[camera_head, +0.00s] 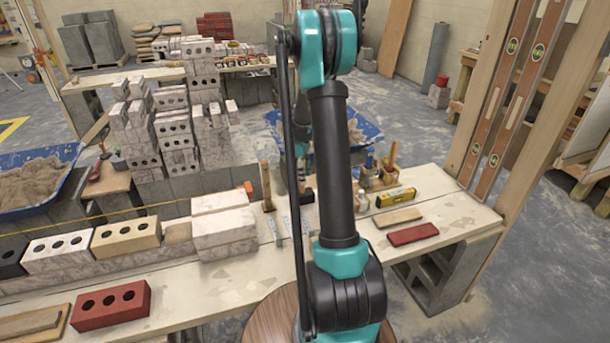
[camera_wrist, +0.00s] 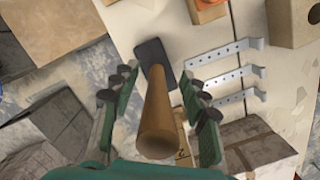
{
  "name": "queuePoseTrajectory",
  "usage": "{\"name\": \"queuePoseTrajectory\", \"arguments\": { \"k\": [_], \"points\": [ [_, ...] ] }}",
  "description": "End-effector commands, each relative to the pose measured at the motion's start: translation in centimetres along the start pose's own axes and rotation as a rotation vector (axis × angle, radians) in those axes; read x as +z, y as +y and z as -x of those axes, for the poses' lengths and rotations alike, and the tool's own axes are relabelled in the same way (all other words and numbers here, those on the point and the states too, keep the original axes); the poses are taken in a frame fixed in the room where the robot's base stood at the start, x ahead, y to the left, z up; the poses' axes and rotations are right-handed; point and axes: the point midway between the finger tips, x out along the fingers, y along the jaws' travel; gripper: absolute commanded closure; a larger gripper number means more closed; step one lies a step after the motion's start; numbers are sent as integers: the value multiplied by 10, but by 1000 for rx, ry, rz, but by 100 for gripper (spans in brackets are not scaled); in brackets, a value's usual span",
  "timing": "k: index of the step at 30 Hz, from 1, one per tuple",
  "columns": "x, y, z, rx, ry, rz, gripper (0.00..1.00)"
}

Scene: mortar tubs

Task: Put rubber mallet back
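My gripper (camera_wrist: 160,95) is open, with one finger on each side of the handle and gaps showing on both sides. I cannot tell how far the fingertips are above the handle's end. In the head view my gripper is mostly hidden behind my arm.
Metal straps (camera_wrist: 222,72) lie right of the mallet. The bench (camera_head: 445,205) also holds a yellow level (camera_head: 396,196), a red brick (camera_head: 412,234) and a tool holder (camera_head: 378,178). Pale blocks (camera_head: 222,225) stand left. Timber posts (camera_head: 490,90) rise at right.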

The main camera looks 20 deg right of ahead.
Motion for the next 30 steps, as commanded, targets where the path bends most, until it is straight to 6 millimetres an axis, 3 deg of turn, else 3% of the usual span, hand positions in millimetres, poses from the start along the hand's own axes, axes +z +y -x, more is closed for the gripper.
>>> {"name": "queuePoseTrajectory", "arguments": {
  "k": [8, 21, 30],
  "points": [
    [0, 0, 7, 0, 0, 0, 56],
    [0, 0, 88, 0, 0, 0, 56],
    [0, 0, 118, 0, 0, 0, 56]
  ]
}}
